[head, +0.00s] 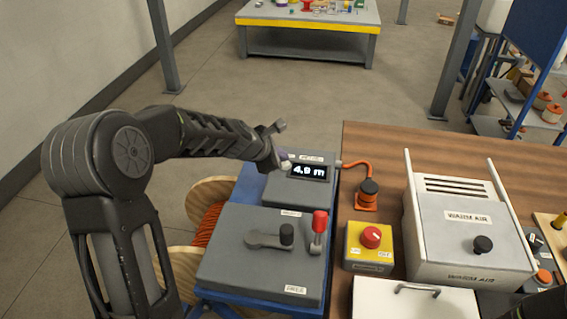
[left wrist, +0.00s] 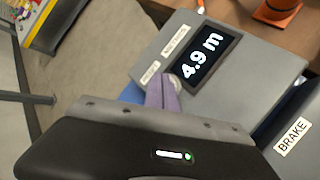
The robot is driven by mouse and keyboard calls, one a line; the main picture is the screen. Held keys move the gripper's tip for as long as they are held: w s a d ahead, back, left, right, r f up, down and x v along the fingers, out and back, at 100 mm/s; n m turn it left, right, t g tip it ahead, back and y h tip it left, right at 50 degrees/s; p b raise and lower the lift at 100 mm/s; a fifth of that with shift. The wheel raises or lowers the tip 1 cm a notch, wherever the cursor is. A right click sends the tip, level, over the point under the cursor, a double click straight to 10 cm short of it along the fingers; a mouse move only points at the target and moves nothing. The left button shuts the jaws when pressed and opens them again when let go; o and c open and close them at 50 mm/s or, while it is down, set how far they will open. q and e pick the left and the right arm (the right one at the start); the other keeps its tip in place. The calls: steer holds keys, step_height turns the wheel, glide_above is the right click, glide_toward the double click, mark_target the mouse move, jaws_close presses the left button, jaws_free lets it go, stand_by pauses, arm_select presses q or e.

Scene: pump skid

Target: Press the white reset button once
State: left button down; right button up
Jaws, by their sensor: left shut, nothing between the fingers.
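The white reset button (left wrist: 175,81) is a small round button on the grey meter box (head: 285,188), left of its display, which reads 4.9 m (head: 309,172). In the left wrist view, the purple fingertips of my left gripper (left wrist: 163,92) are shut and empty, right at the button, partly covering it. I cannot tell whether they touch it or whether it is pushed in. In the head view, my left gripper (head: 285,160) reaches in from the left at the box's upper left edge.
In front of the meter is a grey box with a black-knobbed lever (head: 287,234) and a red-handled lever (head: 319,225). On the wooden table to the right are an orange connector (head: 367,195), a yellow box with a red knob (head: 370,240) and a warm air unit (head: 465,230).

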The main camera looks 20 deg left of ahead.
arm_select(q)
steer(key=shift+f, duration=0.35)
steer(key=shift+r, duration=0.1)
stand_by(0.5)
steer(key=shift+r+p, duration=0.7)
steer(key=shift+r, duration=0.15)
step_height(320, 180, up, 5)
steer(key=p, duration=0.5)
stand_by(0.6)
